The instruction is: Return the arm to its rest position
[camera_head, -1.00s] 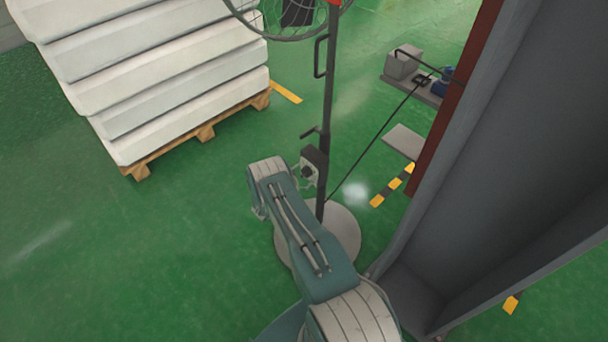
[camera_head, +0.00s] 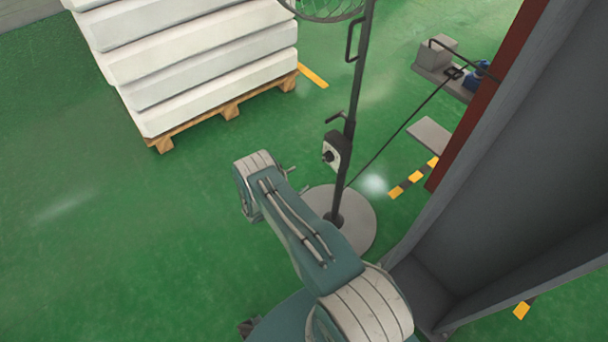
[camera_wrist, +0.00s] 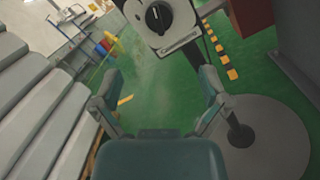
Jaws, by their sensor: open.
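My arm reaches up from the bottom of the head view, its elbow bent near the fan stand. My gripper (camera_wrist: 160,88) shows in the wrist view with its two fingers spread wide and nothing between them. Beyond the fingertips is the fan's control box with a black knob (camera_wrist: 158,17); it also shows in the head view (camera_head: 333,153). The gripper looks apart from it. The fan pole (camera_head: 352,120) rises from a round grey base (camera_head: 362,215) just right of my arm.
White mattresses (camera_head: 200,60) lie stacked on a wooden pallet (camera_head: 230,110) at the upper left. A grey and red pillar (camera_head: 510,160) stands close on the right. A cable and small machine (camera_head: 440,58) lie behind the fan. Green floor at left is clear.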

